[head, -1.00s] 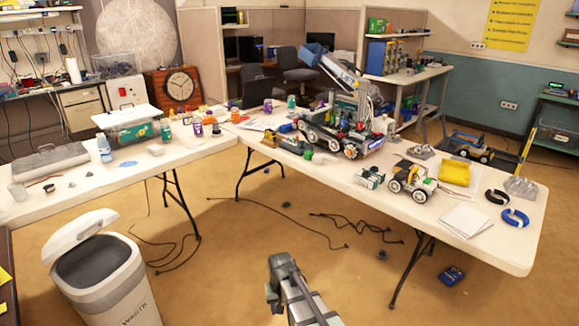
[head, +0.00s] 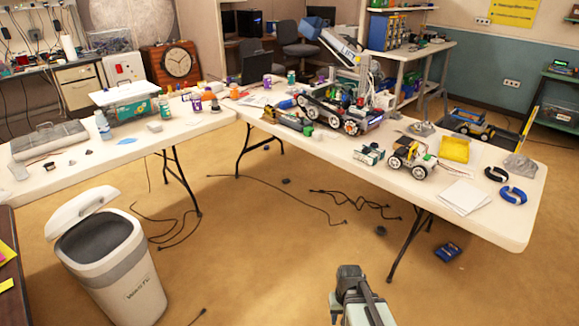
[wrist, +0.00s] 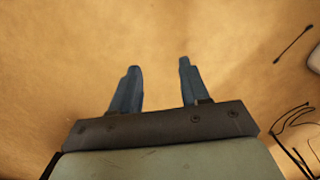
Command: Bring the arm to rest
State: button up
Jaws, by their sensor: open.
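My arm with its gripper shows at the bottom of the head view, right of centre, in front of the tables and over the tan floor. In the wrist view my gripper (wrist: 158,85) has its two blue fingers apart, with only bare floor between and beyond them. It is open and empty. In the head view its fingertips are not clearly visible.
A white waste bin (head: 105,265) stands at lower left. White tables (head: 70,178) and (head: 400,200) carry bottles, a wheeled robot (head: 335,112) and a small vehicle (head: 410,158).

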jog(key=s+f+g, duration=0.3)
jog(key=s+f, duration=0.5)
jog(key=s, duration=0.5)
jog(key=s+f+g, duration=0.3)
jog(key=s+f, duration=0.5)
jog(key=s, duration=0.5)
jog(key=shift+s+f, duration=0.3)
jog(key=shift+f, duration=0.05)
